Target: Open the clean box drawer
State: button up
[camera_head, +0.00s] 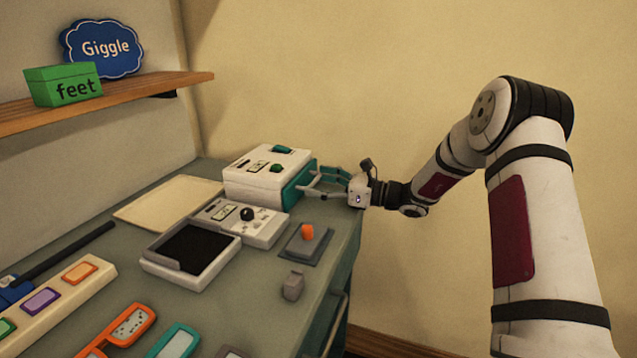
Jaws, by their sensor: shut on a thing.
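The clean box appears to be the white box (243,184) with green parts on its top, at the back of the table. A teal drawer front (298,187) shows on its right side, facing my gripper (311,181). My gripper reaches in from the right and its fingers are shut at the drawer front. The grip point is small, and the handle is hidden by the fingers. I cannot tell how far the drawer stands out from the box.
A console with a black knob (247,214) and a black-lined tray (190,252) stand in front of the box. An orange switch on a grey plate (307,244) and a small grey block (293,286) are near the table's right edge. A shelf (150,92) hangs at upper left.

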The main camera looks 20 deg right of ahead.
jog(key=p+v, duration=0.2)
jog(key=v, duration=0.9)
jog(key=shift+w, duration=0.3)
jog(key=shift+d, duration=0.15)
jog(key=o, duration=1.5)
jog(key=v, duration=1.1)
jog(key=shift+s+d, duration=0.1)
jog(key=shift+s, duration=0.4)
